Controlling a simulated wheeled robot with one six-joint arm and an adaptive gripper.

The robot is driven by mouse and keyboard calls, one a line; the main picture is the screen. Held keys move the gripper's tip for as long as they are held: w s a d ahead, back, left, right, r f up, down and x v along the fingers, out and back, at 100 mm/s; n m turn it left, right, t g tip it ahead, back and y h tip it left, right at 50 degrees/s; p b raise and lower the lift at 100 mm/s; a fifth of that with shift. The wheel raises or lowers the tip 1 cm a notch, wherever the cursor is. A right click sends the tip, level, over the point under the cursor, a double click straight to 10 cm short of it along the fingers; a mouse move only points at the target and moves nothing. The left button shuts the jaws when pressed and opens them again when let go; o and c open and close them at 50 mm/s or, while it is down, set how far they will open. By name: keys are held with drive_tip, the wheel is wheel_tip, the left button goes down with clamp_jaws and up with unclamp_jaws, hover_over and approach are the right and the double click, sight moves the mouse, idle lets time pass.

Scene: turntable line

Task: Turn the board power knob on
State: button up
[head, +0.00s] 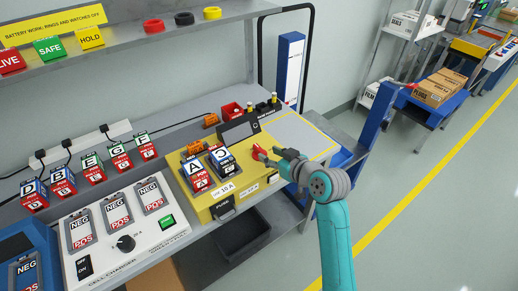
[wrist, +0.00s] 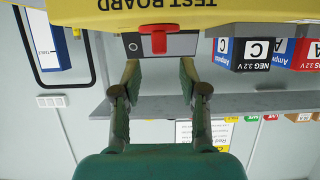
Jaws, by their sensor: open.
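The yellow test board (head: 235,200) stands on the bench in the head view, with batteries A and C in its bays. Its power knob looks to be the red handle (head: 257,151) at the board's right. In the wrist view the red knob (wrist: 158,40) is on a dark plate below upside-down "TEST BOARD" lettering. My gripper (head: 265,156) is close to the knob in the head view. In the wrist view my gripper (wrist: 159,72) is open and empty, its fingertips to either side of the knob's line. Whether they touch the knob is unclear.
A white cell charger (head: 150,225) with a black knob (head: 125,243) stands left of the board. Several batteries are lined up behind it. A shelf (head: 130,40) runs above the bench.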

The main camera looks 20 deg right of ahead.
sight(261, 150)
drive_tip(key=x, duration=0.6)
drive_tip(key=shift+w+a+f, duration=0.1)
drive_tip(key=shift+w+f, duration=0.05)
drive_tip(key=shift+w, duration=0.1)
clamp_jaws()
